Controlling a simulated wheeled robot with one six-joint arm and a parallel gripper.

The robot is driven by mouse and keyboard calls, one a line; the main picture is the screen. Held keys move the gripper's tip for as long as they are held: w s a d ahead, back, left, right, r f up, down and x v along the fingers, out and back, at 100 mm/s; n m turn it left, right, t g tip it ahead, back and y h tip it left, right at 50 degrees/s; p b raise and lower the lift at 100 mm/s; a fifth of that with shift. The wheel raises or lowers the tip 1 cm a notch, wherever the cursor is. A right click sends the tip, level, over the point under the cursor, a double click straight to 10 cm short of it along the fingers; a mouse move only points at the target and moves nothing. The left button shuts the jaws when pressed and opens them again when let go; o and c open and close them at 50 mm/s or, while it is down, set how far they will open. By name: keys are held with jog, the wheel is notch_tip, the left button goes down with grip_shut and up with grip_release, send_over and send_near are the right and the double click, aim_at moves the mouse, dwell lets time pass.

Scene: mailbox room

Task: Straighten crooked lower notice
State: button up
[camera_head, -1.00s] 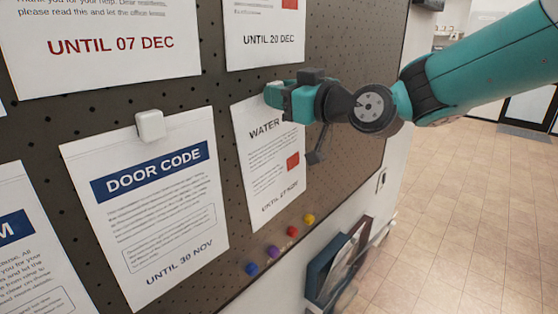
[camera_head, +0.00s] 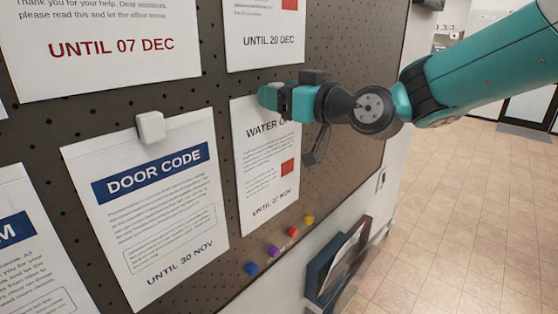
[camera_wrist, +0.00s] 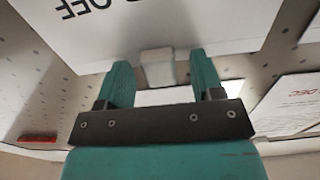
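The white "WATER OFF" notice (camera_head: 265,170) hangs low on the pegboard, under the "UNTIL 20 DEC" notice. Its sides run close to parallel with that notice's sides; my gripper hides its top right part. In the wrist view the same notice (camera_wrist: 200,25) appears upside down. A white block-shaped holder (camera_wrist: 158,68) sits at its top edge. My gripper (camera_wrist: 161,72) has a finger on each side of this holder, with a small gap visible at each side. In the head view my gripper (camera_head: 270,98) is at the notice's top edge.
The "DOOR CODE" notice (camera_head: 150,220) with its white holder (camera_head: 151,127) hangs to the left. The "UNTIL 20 DEC" notice (camera_head: 265,42) is just above. Several coloured pins (camera_head: 273,252) line the board's lower edge. A wall rack (camera_head: 335,265) is below; open floor lies right.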

jog(key=b+v, duration=0.8)
jog(key=v, duration=0.9)
jog(key=s+a+f+m+g+h, duration=0.1)
jog(key=s+f+g+h, duration=0.5)
jog(key=s+f, duration=0.6)
jog(key=s+d+f+m+g+h, duration=0.2)
jog(key=s+d+f+g+h, duration=0.2)
jog(key=s+f, duration=0.4)
jog(key=shift+d+f+g, duration=0.5)
jog(key=shift+d+f, duration=0.3)
jog(key=shift+d, duration=0.1)
